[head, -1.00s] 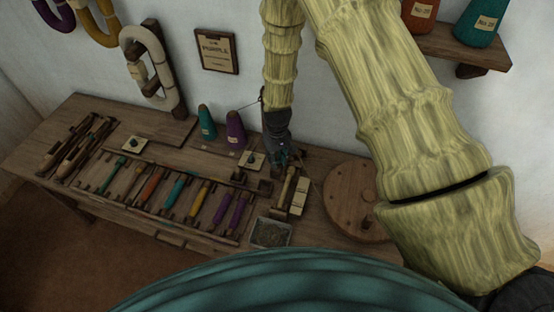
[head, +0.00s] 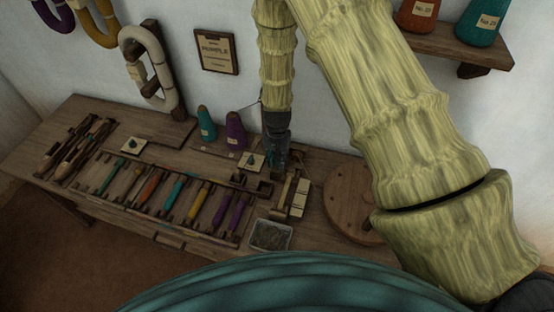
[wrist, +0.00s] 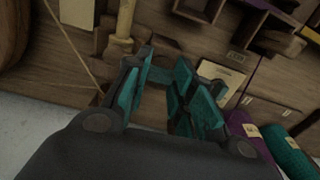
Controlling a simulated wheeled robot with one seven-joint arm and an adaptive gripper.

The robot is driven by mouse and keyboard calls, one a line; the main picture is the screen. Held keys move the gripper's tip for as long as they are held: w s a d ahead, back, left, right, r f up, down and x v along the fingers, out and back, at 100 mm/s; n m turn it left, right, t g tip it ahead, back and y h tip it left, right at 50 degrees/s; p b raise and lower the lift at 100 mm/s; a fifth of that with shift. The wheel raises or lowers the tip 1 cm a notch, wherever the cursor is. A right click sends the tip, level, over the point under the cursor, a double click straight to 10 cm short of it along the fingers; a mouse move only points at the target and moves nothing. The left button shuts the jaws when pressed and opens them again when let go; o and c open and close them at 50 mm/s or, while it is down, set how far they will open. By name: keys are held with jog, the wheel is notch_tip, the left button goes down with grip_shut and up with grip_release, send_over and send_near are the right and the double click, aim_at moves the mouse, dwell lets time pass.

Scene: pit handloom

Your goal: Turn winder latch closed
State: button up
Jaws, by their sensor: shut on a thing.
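My gripper (head: 274,160) is at the back right of the workbench, pointing down beside the winder. In the wrist view its two teal-padded fingers (wrist: 160,92) stand a little apart, shut on a small part that I take to be the winder latch; the fingers mostly hide it, and its angle cannot be told. The winder's pale wooden spindle (head: 285,191) lies just in front of the gripper in the head view and also shows at the top of the wrist view (wrist: 124,25).
A row of coloured bobbins (head: 178,190) lies left of the winder. A pale plate with a dark knob (head: 254,162) and two thread cones (head: 235,130) stand close to the gripper's left. A grey tray (head: 270,235) and a round wooden disc (head: 350,203) are near.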

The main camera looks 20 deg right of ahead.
aim_at(277, 161)
jog(key=shift+w, duration=0.1)
dwell(0.3)
jog(key=o, duration=1)
notch_tip(277, 161, up, 12)
dwell(0.3)
dwell(0.4)
